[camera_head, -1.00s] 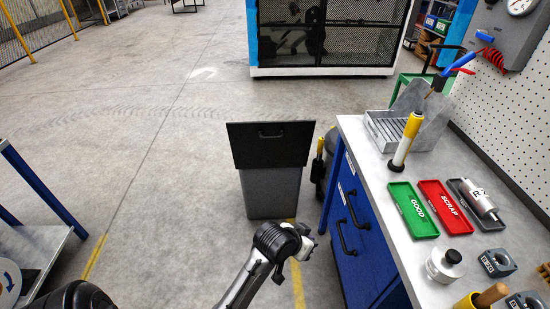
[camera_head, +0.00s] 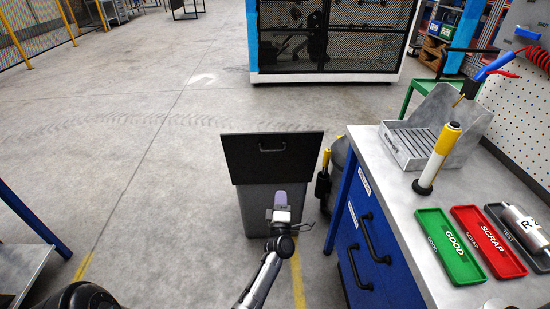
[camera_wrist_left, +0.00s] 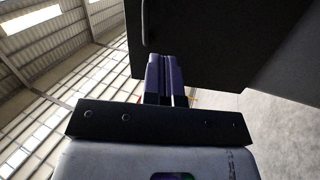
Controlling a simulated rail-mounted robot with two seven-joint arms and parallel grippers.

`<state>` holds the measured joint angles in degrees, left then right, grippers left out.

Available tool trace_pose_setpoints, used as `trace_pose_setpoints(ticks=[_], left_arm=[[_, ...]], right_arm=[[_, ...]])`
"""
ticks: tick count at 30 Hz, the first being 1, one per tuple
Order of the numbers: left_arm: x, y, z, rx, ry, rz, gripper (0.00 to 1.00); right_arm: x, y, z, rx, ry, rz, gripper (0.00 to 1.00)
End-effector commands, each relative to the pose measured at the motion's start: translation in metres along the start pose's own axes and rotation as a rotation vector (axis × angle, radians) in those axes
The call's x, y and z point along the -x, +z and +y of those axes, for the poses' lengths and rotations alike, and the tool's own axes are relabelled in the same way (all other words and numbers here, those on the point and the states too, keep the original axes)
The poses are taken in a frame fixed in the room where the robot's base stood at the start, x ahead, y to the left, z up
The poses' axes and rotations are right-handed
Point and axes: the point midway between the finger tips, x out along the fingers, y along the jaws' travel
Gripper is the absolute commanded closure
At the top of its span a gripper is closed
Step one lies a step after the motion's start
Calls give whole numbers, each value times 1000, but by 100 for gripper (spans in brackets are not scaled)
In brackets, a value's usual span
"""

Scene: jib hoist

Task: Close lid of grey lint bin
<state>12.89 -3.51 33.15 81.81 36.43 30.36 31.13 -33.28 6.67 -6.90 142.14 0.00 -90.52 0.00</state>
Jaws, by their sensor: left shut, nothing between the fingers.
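The grey lint bin (camera_head: 255,212) stands on the floor left of the blue workbench. Its dark lid (camera_head: 240,160) is raised, with its broad face and a bar handle (camera_head: 272,149) towards me. The lid also shows in the left wrist view (camera_wrist_left: 200,45), filling the upper right. My left gripper (camera_head: 281,196) is shut and empty, in front of the bin and below the lid handle in the head view. Its purple fingers (camera_wrist_left: 166,75) overlap the lid's edge in the wrist view; I cannot tell whether they touch it. My right gripper is not in view.
The workbench (camera_head: 375,195) with drawer handles stands close on the right, bearing green (camera_head: 448,246) and red (camera_head: 487,242) trays. A dark round container (camera_head: 340,160) stands between bin and bench. Floor left of the bin is clear.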

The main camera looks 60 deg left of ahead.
Motion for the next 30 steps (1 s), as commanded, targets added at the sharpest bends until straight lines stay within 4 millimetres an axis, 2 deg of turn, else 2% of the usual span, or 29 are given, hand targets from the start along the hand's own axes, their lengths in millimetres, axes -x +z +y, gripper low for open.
trace_pose_setpoints(ticks=[5,11,24,30], left_arm=[[1,-16,10,72,64,98,100],[-15,-18,10,106,67,97,100],[-94,-25,14,103,68,96,100],[-120,-28,16,103,66,95,100]], right_arm=[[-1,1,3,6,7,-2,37],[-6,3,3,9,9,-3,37],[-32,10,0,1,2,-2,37],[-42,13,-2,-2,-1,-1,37]])
